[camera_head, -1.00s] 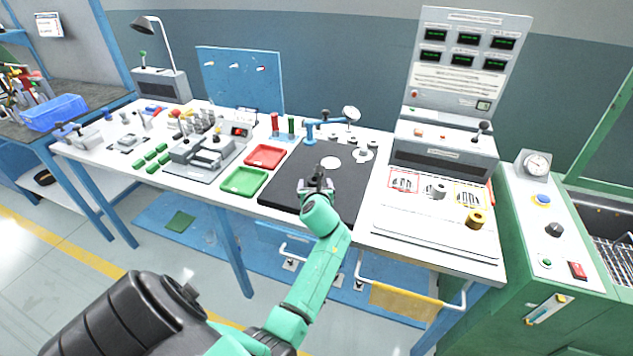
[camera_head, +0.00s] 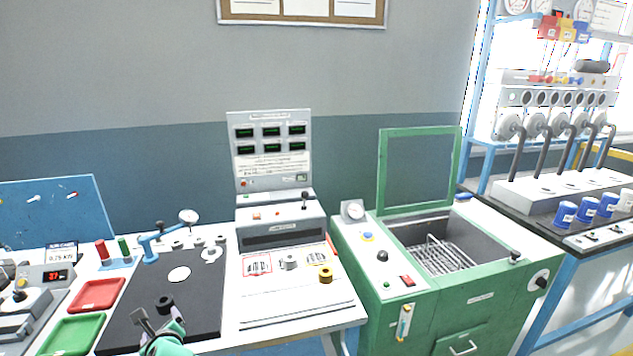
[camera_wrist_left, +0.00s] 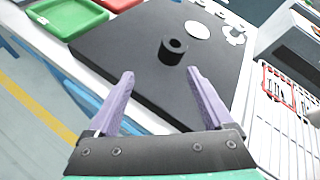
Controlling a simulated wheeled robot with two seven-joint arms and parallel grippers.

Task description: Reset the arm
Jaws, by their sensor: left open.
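My left gripper (camera_head: 158,328) is at the bottom left of the head view, over the front part of the black mat (camera_head: 200,295). In the left wrist view my left gripper (camera_wrist_left: 158,90) has its two purple fingers wide apart with nothing between them. A small black ring-shaped part (camera_wrist_left: 173,50) stands on the mat just beyond the fingertips, apart from them. It also shows in the head view (camera_head: 165,304). My right gripper is not in view.
Red tray (camera_head: 97,295) and green tray (camera_head: 73,334) lie left of the mat. A grey test unit (camera_head: 282,235) with a display panel stands to its right, with a yellow ring (camera_head: 326,275) in front. A green cabinet (camera_head: 470,310) stands further right.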

